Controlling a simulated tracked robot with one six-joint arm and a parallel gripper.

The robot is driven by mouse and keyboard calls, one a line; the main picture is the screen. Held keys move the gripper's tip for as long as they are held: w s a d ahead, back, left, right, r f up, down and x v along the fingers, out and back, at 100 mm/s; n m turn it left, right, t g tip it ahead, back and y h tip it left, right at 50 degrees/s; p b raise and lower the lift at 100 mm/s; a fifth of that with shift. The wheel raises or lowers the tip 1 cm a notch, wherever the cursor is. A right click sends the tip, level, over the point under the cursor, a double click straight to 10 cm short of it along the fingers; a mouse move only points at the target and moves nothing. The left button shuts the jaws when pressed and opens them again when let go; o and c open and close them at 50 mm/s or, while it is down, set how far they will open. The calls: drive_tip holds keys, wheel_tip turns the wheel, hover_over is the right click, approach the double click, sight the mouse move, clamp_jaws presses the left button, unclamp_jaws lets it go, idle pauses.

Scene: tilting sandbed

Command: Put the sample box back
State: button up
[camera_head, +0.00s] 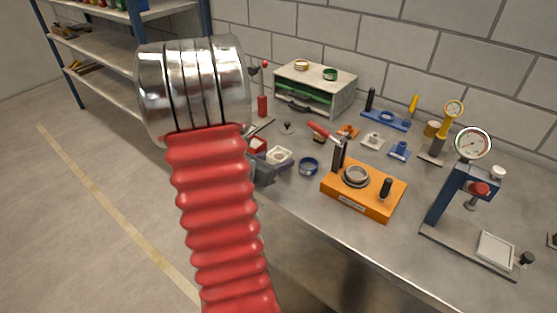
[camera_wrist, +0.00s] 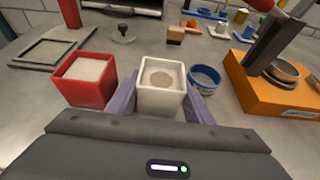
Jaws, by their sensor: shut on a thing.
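A white open-topped box (camera_wrist: 162,85) with pale, sand-like fill stands between the fingers of my gripper (camera_wrist: 160,101), which is shut on it. The box is upright; I cannot tell whether its base touches the bench. A red open-topped box (camera_wrist: 84,82) with similar pale fill is just left of my gripper in the wrist view. In the head view the white box (camera_head: 279,155) and the red box (camera_head: 257,144) show right of my arm, which hides part of my gripper (camera_head: 266,166). Which one is called the sample box is not marked.
A blue ring (camera_wrist: 204,78) lies close to the right of my gripper. An orange fixture (camera_head: 362,197) with a metal ring and uprights is farther right. A flat square frame (camera_wrist: 43,53) lies at left. A green-fronted cabinet (camera_head: 315,88) and a gauge press (camera_head: 460,200) stand on the bench.

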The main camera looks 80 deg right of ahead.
drive_tip(key=o, duration=1.3)
drive_tip(key=shift+f, duration=0.1)
drive_tip(key=shift+o, duration=0.2)
drive_tip(key=v, duration=1.2)
drive_tip(key=shift+r, duration=0.2)
